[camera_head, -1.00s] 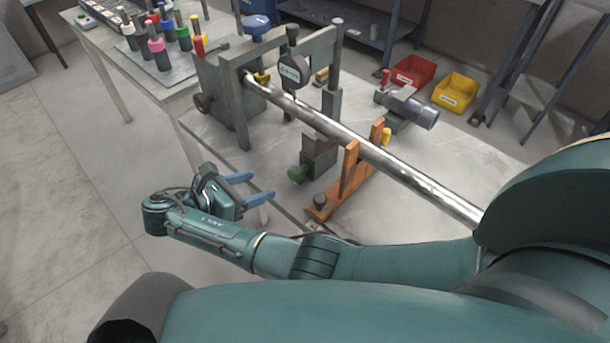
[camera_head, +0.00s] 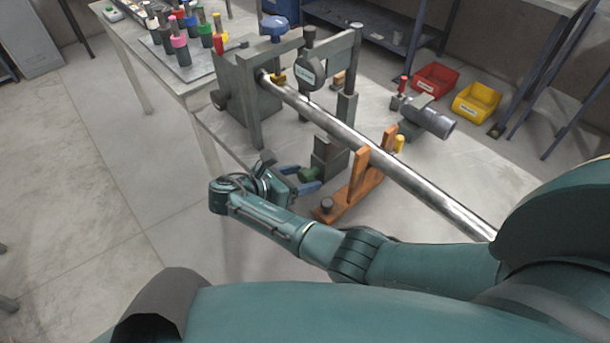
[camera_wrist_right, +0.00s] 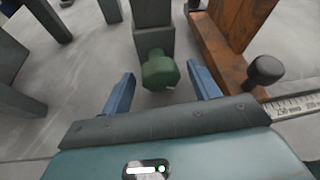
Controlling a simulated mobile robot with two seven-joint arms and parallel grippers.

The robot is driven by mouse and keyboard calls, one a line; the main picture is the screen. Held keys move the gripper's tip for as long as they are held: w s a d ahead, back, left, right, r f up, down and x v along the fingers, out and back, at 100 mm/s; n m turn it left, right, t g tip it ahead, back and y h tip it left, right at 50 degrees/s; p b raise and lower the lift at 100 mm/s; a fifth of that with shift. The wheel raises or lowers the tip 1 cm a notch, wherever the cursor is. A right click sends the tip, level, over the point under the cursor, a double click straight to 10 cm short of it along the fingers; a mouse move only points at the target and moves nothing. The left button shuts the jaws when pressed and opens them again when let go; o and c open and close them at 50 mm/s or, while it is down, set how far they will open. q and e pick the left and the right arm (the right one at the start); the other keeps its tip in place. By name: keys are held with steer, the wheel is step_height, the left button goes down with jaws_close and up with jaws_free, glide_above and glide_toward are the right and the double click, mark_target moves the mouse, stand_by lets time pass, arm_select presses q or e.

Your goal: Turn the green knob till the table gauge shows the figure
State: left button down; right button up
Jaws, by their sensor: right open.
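The green knob (camera_head: 308,174) sits low on the front of a dark grey block (camera_head: 329,155) under the long steel rod (camera_head: 370,149). In the right wrist view the knob (camera_wrist_right: 160,71) lies between the two blue fingers, with a gap on each side. My right gripper (camera_head: 309,180) is open around or just short of the knob; I cannot tell how deep it is. The round gauge (camera_head: 310,72) hangs on the frame above the rod; its reading is too small to make out. My left gripper is not in view.
An orange bracket (camera_head: 352,190) stands just right of the knob, with a dark knob (camera_wrist_right: 265,70) on it. A ruler strip (camera_wrist_right: 295,104) shows beside it. Red (camera_head: 437,80) and yellow (camera_head: 476,102) bins stand at the back right. Coloured tools (camera_head: 180,45) stand at the upper left.

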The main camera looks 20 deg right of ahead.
steer(key=shift+w+d+f, duration=0.1)
steer(key=shift+d+f, duration=0.2)
steer(key=shift+d, duration=0.35)
steer(key=shift+c, duration=0.4)
steer(key=c, duration=0.9)
